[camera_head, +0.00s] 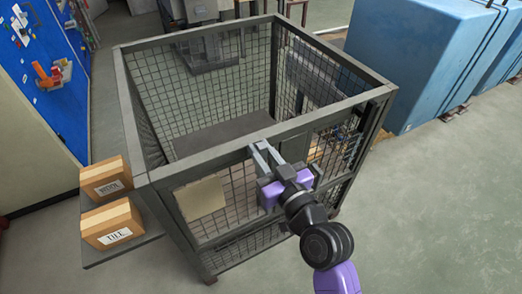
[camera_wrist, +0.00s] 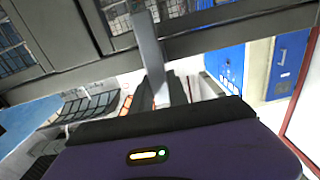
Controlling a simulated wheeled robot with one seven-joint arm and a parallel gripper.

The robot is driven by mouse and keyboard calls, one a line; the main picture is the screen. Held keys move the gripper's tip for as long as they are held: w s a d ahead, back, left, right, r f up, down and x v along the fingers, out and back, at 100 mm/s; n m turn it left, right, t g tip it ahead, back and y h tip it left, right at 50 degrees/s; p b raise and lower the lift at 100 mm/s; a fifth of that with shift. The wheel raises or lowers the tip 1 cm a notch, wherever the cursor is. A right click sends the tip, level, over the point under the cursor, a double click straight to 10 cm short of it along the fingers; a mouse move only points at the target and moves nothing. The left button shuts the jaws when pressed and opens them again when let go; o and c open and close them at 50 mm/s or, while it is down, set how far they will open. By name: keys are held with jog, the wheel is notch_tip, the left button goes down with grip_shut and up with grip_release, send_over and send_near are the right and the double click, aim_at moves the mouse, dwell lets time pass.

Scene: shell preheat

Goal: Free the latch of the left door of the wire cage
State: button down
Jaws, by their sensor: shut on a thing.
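The wire cage (camera_head: 200,162) stands in the middle of the head view, with a dark grey frame, mesh walls and an open top. Its left door (camera_head: 240,184) is in the front side, with a beige plate (camera_head: 201,198) on its mesh. It looks closed. My gripper (camera_head: 262,153) reaches to the top front rail near the door's right end. Its grey fingers are shut on a small part there, apparently the latch, which the fingers and rail hide. In the wrist view, the grey fingers (camera_wrist: 150,55) cross in front of the dark cage frame (camera_wrist: 75,72).
Two cardboard boxes, one (camera_head: 106,178) behind the other (camera_head: 112,223), sit on a ledge at the cage's left. A large blue block (camera_head: 410,60) stands at the back right. A blue tool board (camera_head: 45,60) is at the left. The floor at the front right is clear.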

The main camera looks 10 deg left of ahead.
jog(key=m, duration=0.3)
jog(key=d+m, duration=0.1)
jog(key=shift+w+f, duration=0.2)
jog(key=shift+w, duration=0.15)
jog(key=shift+w+d+f+m+p, duration=0.25)
jog(key=shift+f+m, duration=0.25)
jog(key=shift+m, duration=1.75)
jog(key=shift+w+d+f+m+p, duration=0.1)
jog(key=shift+d+f+m+p, duration=0.3)
jog(key=shift+m, duration=1.9)
jog(key=shift+w+d+f+m+p, duration=0.15)
jog(key=shift+f+m, duration=0.45)
jog(key=shift+m, duration=1.65)
jog(key=c, duration=1.3)
grip_release()
